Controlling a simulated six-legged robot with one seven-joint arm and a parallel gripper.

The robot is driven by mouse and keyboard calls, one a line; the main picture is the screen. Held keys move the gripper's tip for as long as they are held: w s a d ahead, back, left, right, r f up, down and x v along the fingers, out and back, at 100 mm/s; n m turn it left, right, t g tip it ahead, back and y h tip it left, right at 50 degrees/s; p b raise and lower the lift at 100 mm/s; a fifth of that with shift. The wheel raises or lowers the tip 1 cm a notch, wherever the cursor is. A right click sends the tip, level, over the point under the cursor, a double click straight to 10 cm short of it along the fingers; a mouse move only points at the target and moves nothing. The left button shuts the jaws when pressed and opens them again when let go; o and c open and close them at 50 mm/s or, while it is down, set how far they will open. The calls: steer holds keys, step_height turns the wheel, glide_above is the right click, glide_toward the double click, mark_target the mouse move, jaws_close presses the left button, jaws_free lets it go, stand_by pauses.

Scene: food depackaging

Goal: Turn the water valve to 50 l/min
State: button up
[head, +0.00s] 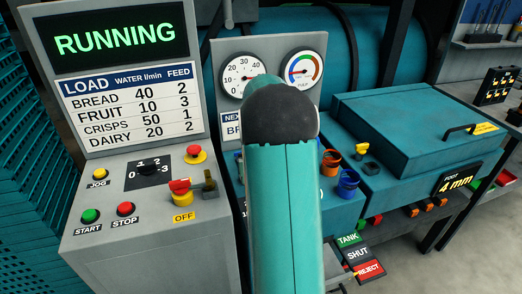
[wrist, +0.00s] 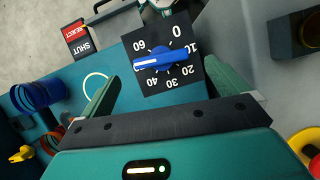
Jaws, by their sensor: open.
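The water valve (wrist: 150,61) is a blue knob on a black dial plate marked from 0 to 60, in the wrist view. Its white pointer stripe points left, between the 60 and 40 marks, where the 50 label is not visible. My gripper (wrist: 162,72) is open, its green fingers on either side of the plate and apart from the knob. In the head view my arm hides the valve and gripper. The flow gauge (head: 240,77) is partly hidden by my arm; I cannot read its needle surely.
The control panel (head: 80,215) at left has a load table (head: 125,105), several buttons and a red-and-yellow OFF switch (head: 181,189). A screen (head: 113,40) reads RUNNING. A second gauge (head: 303,69) stands right of the flow gauge. A teal covered box (head: 405,125) is at right.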

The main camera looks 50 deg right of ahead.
steer(key=v, duration=0.9)
steer(key=s+a+r+n+t+h, duration=0.15)
steer(key=a+r, duration=0.25)
steer(key=a, duration=0.6)
steer(key=s+a+r+n+t+h, duration=0.1)
steer(key=a+r+n+t, duration=0.15)
steer(key=a, duration=0.85)
steer(key=s+a+f+n+t, duration=0.2)
steer(key=s+a+t, duration=0.3)
steer(key=s+a, duration=0.6)
steer(key=a+n, duration=0.1)
steer(key=a, duration=0.2)
steer(key=shift+f, duration=0.2)
